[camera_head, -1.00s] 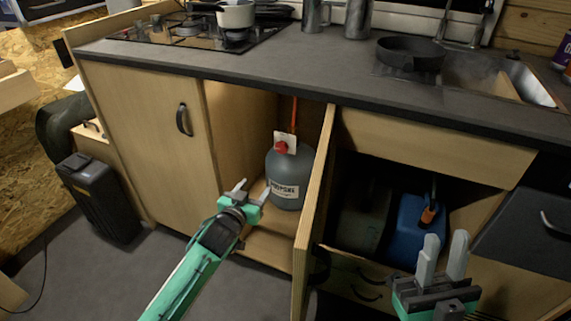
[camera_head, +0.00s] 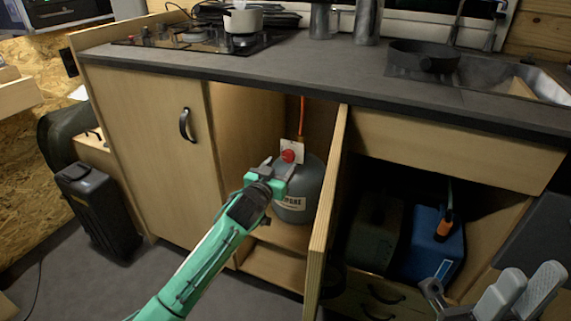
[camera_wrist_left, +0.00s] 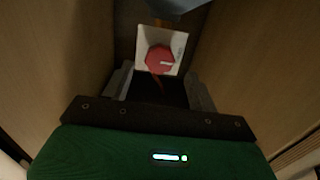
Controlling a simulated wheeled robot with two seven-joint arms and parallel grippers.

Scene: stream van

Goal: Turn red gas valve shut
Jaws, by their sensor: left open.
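The red gas valve (camera_head: 288,156) sits on top of the grey propane bottle (camera_head: 310,180) inside the open cupboard, in front of a white tag (camera_head: 299,146). My left gripper (camera_head: 276,167) is inside the cupboard opening, just in front of and below the valve, and hides part of the bottle. In the left wrist view the red valve (camera_wrist_left: 160,59) lies ahead, slightly beyond the two open fingertips (camera_wrist_left: 158,84), with the white tag behind it. Contact with the valve cannot be made out. My right gripper (camera_head: 507,295) is at the lower right, its fingers apart and empty.
The open cupboard door (camera_head: 329,215) stands edge-on just right of my left gripper. The closed door (camera_head: 160,145) is on the left. The dark countertop (camera_head: 300,82) runs above. A blue container (camera_head: 432,245) stands in the right compartment. The cupboard space is narrow.

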